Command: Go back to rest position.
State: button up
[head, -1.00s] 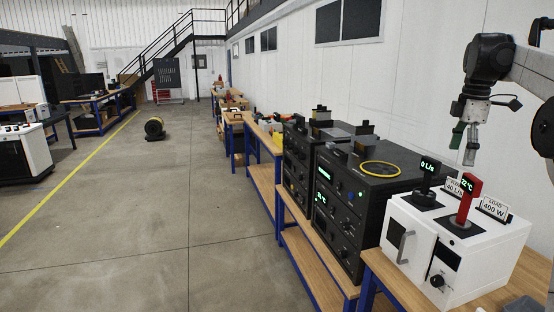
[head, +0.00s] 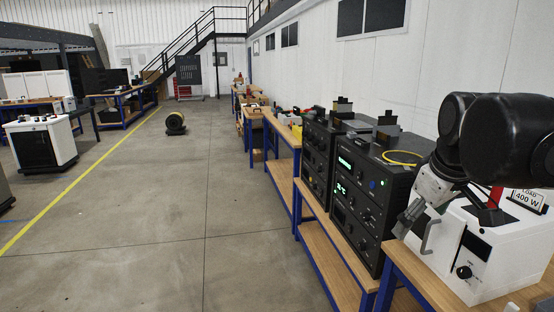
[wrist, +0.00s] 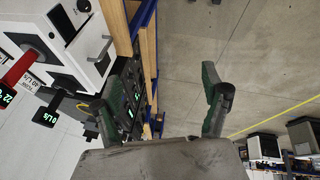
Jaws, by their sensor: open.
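My gripper (head: 408,219) is at the right in the head view, in front of the white box (head: 460,262) with a door handle. In the wrist view my gripper (wrist: 158,112) shows its two dark green-tipped fingers spread apart, with nothing between them. Concrete floor and a bench edge show beyond the fingers. In the head view the arm hides most of the top of the white box. Its black and red displays show at the left of the wrist view.
Black rack units (head: 372,190) with a yellow cable ring (head: 401,158) stand on the wooden bench (head: 335,270) beside the white box. The aisle floor (head: 190,230) is open. A cable reel (head: 175,123) stands farther back, and a white cabinet (head: 40,143) stands at the left.

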jog(key=s+a+f+m+t+b, duration=0.1)
jog(key=s+a+f+m, duration=0.1)
jog(key=s+a+f, duration=0.2)
jog(key=s+a+f+m+t+b, duration=0.1)
jog(key=s+a+f+m+b, duration=0.1)
jog(key=s+f, duration=0.6)
notch_tip(320, 180, down, 4)
jog(key=shift+s+a+f+m+y, duration=0.2)
jog(key=shift+s+a+m+y, duration=0.25)
jog(key=shift+a, duration=0.7)
jog(key=shift+w, duration=0.1)
